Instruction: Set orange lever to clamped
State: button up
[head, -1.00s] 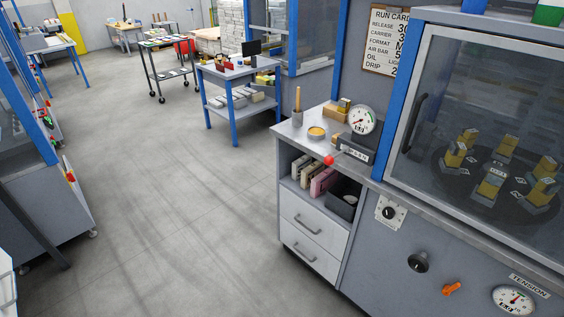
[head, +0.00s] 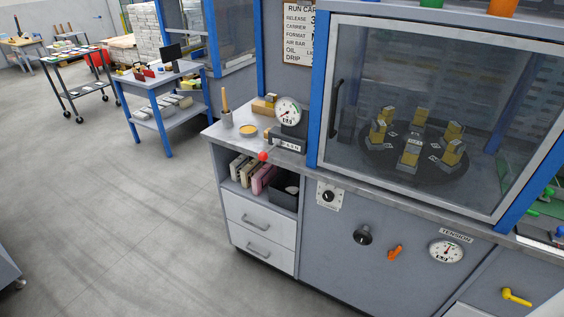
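An orange lever (head: 395,252) sits on the grey front panel of the machine. It lies between a black round knob (head: 362,236) on its left and a white dial gauge (head: 446,251) under a TENSION label on its right. The lever is tilted, its upper end to the right. No clamped marking can be read beside it. My gripper is not in the head view.
A yellow handle (head: 516,297) is at lower right.

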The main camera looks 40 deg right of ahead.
aim_at(392, 255)
jog(key=l+z, duration=0.1)
jog(key=z, duration=1.15)
jog(key=k+l+u, duration=0.1)
jog(key=u, duration=0.25)
jog(key=k+l+u, duration=0.15)
jog(key=u, duration=0.25)
jog(key=l, duration=0.1)
